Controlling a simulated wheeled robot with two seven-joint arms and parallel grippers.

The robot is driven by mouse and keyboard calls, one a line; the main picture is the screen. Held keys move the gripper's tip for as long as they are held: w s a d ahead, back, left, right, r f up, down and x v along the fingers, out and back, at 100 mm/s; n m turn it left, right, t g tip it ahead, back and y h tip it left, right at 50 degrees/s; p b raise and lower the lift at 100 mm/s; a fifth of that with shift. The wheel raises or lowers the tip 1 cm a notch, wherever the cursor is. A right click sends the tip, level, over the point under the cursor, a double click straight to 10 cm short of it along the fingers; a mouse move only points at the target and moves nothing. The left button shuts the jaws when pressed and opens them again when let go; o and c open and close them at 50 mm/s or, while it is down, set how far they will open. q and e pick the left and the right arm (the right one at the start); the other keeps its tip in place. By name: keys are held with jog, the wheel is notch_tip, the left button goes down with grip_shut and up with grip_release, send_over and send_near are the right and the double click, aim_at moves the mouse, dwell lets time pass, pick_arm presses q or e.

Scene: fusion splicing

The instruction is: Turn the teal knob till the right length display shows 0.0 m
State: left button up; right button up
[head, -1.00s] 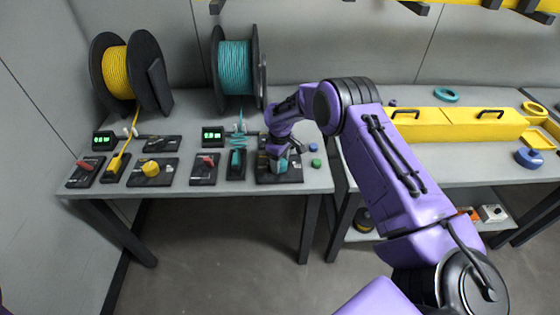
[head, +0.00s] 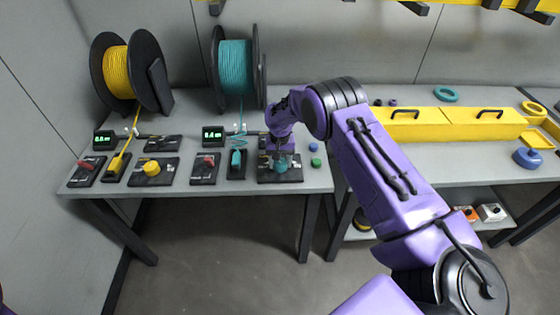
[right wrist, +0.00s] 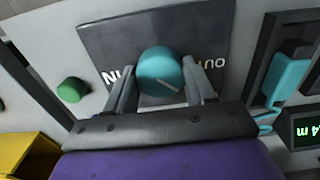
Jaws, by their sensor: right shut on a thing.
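The teal knob (head: 281,164) stands on a black plate (head: 295,179) at the right end of the left table. My right gripper (head: 281,158) reaches down over it, shut on the knob. In the right wrist view the knob (right wrist: 160,72) sits between the two fingers, with a pale mark on its top and the letters IN and OUT on the plate. The right length display (head: 213,136) appears to read 0.4 m in green. In the right wrist view the display (right wrist: 303,128) is upside down and partly cut off. My left gripper is not in view.
A teal spool (head: 235,68) feeds fibre to a teal clamp (head: 236,160). A yellow spool (head: 116,72), yellow knob (head: 151,168) and left display (head: 103,140) stand to the left.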

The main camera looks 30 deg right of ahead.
aim_at(280, 162)
jog(key=m, duration=0.4)
jog(key=shift+m, duration=2.6)
jog(key=o, duration=1)
jog(key=shift+o, duration=0.2)
notch_tip(280, 162, up, 10)
jog(key=b, duration=0.1)
jog(key=shift+r+b, duration=0.25)
jog(key=shift+b, duration=0.15)
